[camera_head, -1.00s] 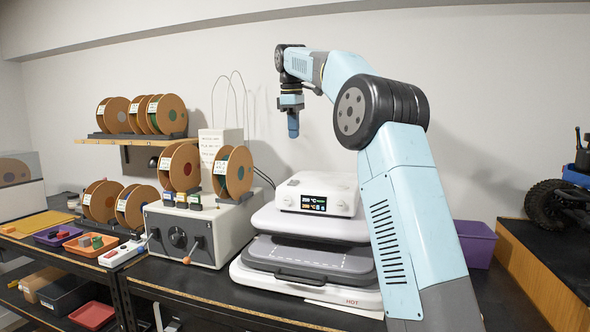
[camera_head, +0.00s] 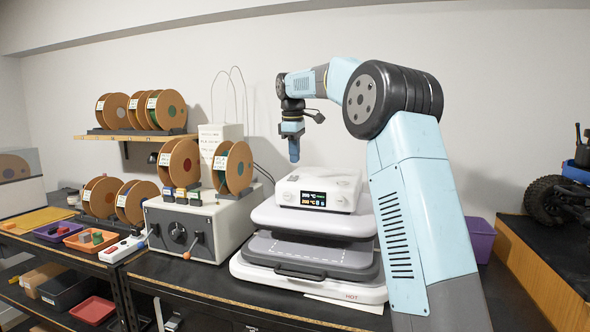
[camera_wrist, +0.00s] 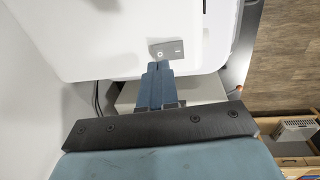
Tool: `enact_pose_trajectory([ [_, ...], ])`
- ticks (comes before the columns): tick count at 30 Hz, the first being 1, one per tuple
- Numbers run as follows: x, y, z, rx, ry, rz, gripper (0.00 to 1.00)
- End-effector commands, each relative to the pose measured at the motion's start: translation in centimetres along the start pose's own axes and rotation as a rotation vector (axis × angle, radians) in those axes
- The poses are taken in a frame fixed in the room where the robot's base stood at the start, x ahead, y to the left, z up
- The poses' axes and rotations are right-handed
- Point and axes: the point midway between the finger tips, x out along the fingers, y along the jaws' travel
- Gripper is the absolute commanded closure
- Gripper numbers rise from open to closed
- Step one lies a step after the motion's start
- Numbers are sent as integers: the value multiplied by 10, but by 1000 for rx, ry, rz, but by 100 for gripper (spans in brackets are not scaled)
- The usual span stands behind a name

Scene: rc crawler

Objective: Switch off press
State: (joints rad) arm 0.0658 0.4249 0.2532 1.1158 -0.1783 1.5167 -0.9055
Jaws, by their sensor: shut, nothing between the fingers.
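The heat press (camera_head: 312,217) stands on the black bench, white and grey, with a control box (camera_head: 325,182) on top. Its display (camera_head: 313,199) is lit, with a white and an orange temperature line. My gripper (camera_head: 294,160) points down above the back left of the control box, its blue fingers together and empty. In the wrist view, the fingertips (camera_wrist: 158,66) are just below a small grey switch plate (camera_wrist: 172,50) on the white press housing (camera_wrist: 110,35). The plate carries a round white mark and a short light mark. I cannot tell whether the fingertips touch it.
A grey control unit (camera_head: 190,227) with knobs and levers stands left of the press. Filament spools (camera_head: 232,167) sit on it and on a shelf (camera_head: 140,139). A purple bin (camera_head: 481,240) is to the right. Small trays (camera_head: 91,241) lie on the left bench.

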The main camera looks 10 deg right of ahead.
Motion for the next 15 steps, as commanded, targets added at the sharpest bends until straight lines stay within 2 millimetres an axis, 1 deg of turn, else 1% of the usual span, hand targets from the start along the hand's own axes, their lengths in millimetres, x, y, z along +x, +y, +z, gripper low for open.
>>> enact_pose_trajectory([
  [1,9,0,1,0,-2,-2,100],
  [3,20,0,0,0,-2,-2,100],
  [6,32,-1,0,-1,-2,-2,100],
  [10,43,0,0,-1,-1,-1,100],
  [15,48,0,0,-1,0,0,100],
])
